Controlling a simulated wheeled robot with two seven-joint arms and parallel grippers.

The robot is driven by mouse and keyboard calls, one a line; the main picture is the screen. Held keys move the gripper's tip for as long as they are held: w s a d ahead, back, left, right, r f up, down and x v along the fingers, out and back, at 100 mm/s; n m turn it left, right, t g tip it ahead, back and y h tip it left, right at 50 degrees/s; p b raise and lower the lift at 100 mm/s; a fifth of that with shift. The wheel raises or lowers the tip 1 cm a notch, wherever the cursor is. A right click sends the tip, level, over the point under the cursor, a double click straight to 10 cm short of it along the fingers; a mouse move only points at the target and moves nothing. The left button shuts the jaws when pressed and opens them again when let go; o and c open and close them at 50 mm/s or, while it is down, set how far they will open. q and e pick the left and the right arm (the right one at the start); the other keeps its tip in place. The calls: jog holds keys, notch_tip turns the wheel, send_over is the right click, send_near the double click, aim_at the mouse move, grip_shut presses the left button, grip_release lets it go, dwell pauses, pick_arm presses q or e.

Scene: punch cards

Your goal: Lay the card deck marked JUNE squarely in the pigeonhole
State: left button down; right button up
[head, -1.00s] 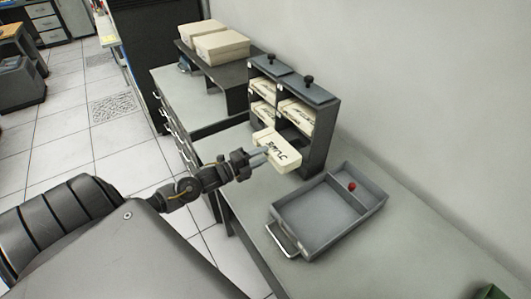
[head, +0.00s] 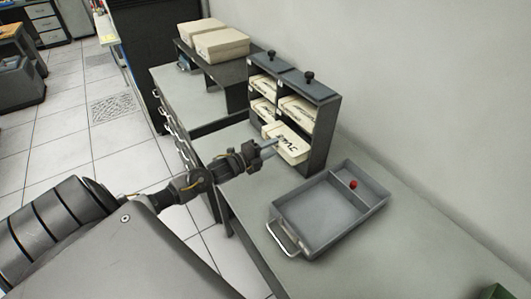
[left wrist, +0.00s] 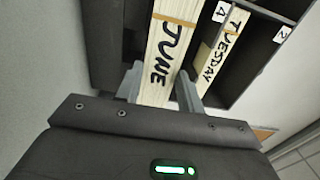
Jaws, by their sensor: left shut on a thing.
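The cream card deck marked JUNE (head: 291,148) has its far end in the lower right opening of the dark pigeonhole rack (head: 322,150); its near end sticks out the front. My left gripper (head: 272,146) is shut on that near end. In the left wrist view the JUNE deck (left wrist: 166,48) sits between the two fingers (left wrist: 160,88) and runs into the dark rack. A deck marked TUESDAY (left wrist: 222,50) lies beside it there, slightly slanted. How deep the JUNE deck reaches is hidden. My right gripper is not in view.
Other decks (head: 298,108) fill upper openings of the rack. A grey tray (head: 285,218) with a handle and a red ball (head: 353,184) stands in front on the bench. Cream boxes (head: 221,45) sit on a shelf behind.

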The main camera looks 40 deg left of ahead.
aim_at(287, 140)
pick_arm(q)
jog(key=shift+b+x, duration=0.75)
jog(key=shift+x, duration=1.05)
jog(key=shift+b+x, duration=0.75)
jog(key=shift+x, duration=0.95)
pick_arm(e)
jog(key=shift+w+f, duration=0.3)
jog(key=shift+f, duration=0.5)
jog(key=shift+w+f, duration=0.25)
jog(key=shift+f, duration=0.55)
pick_arm(q)
jog(key=shift+r, duration=0.15)
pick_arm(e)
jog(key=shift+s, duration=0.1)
pick_arm(q)
jog(key=shift+f+b, duration=0.4)
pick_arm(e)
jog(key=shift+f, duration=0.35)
pick_arm(q)
jog(key=c, duration=0.8)
grip_release()
